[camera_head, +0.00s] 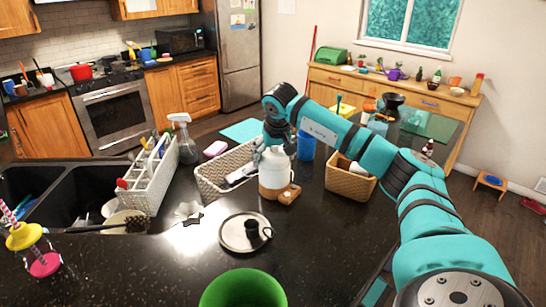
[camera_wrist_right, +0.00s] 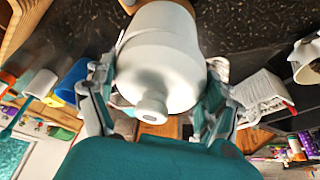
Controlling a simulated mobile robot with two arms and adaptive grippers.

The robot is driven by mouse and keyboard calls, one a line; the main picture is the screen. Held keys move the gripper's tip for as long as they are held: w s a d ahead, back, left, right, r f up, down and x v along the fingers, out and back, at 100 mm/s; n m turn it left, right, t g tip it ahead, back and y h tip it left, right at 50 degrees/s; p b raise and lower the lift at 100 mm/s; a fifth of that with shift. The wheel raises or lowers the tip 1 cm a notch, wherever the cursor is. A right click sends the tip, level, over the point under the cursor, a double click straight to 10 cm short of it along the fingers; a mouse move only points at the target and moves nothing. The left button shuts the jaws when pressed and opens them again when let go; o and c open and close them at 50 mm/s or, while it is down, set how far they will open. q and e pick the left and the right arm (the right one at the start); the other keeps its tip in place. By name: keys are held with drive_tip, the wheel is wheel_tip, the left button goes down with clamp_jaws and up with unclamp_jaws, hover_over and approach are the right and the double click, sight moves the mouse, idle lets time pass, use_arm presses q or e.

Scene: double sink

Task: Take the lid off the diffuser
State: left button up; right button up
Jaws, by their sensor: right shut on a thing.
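The diffuser (camera_head: 274,181) stands upright on the dark counter, with a white upper part and a brownish lower part. Its white lid (camera_wrist_right: 158,60) with a short spout fills the middle of the right wrist view. My right gripper (camera_head: 268,150) reaches it from behind and above. Its two fingers press on opposite sides of the white lid, which also shows in the head view (camera_head: 273,161). The lid appears to sit on the body; the seam is hard to make out. My left gripper is not in view.
A white basket (camera_head: 210,181) stands close left of the diffuser and a tan basket (camera_head: 350,185) to its right. A small wooden piece (camera_head: 289,194) is right against its front.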

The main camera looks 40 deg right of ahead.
drive_tip(key=shift+d, duration=0.15)
drive_tip(key=shift+s+d+r+b, duration=0.1)
drive_tip(key=shift+r+b, duration=0.1)
drive_tip(key=shift+b, duration=0.1)
drive_tip(key=r, duration=0.1)
drive_tip(key=b, duration=0.1)
drive_tip(key=r+b, duration=0.1)
drive_tip(key=shift+s+r, duration=0.25)
drive_tip(key=shift+r, duration=0.1)
drive_tip(key=s+a+r+b, duration=0.1)
drive_tip(key=s+b, duration=0.2)
drive_tip(key=s, duration=0.4)
drive_tip(key=s+a+b, duration=0.2)
drive_tip(key=s+b, duration=0.1)
drive_tip(key=s, duration=0.5)
drive_tip(key=shift+a+r, duration=0.3)
drive_tip(key=shift+r, duration=0.1)
